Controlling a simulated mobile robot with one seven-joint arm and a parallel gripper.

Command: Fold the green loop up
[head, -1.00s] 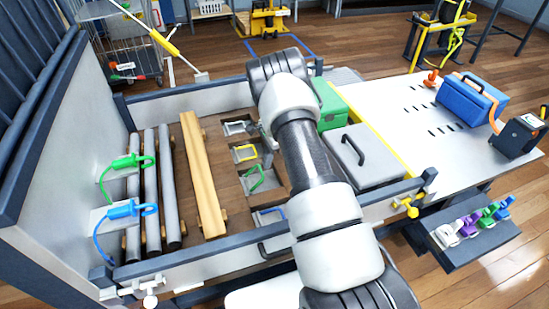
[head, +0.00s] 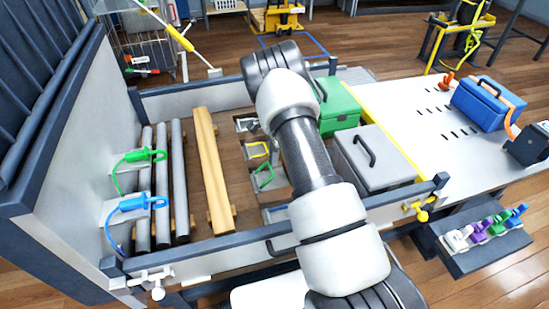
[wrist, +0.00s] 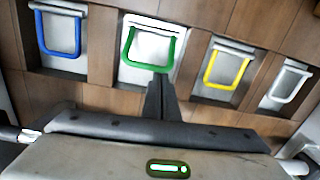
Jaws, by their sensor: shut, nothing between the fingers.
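The green loop (wrist: 150,66) is a U-shaped bar on a pale recessed plate in a brown wood panel, seen in the wrist view. It also shows in the head view (head: 264,177), left of my arm. Its exact angle to the plate is hard to tell. My gripper (wrist: 160,80) is shut and empty, with its fingertips by the loop's cross bar, slightly right of its middle. Whether they touch it is unclear. In the head view my arm hides the gripper.
A blue loop (wrist: 62,52) lies left of the green one. A yellow loop (wrist: 224,84) and a white loop (wrist: 288,86) lie to the right. In the head view, a green box (head: 342,108) and a grey lidded box (head: 368,160) stand close right of my arm.

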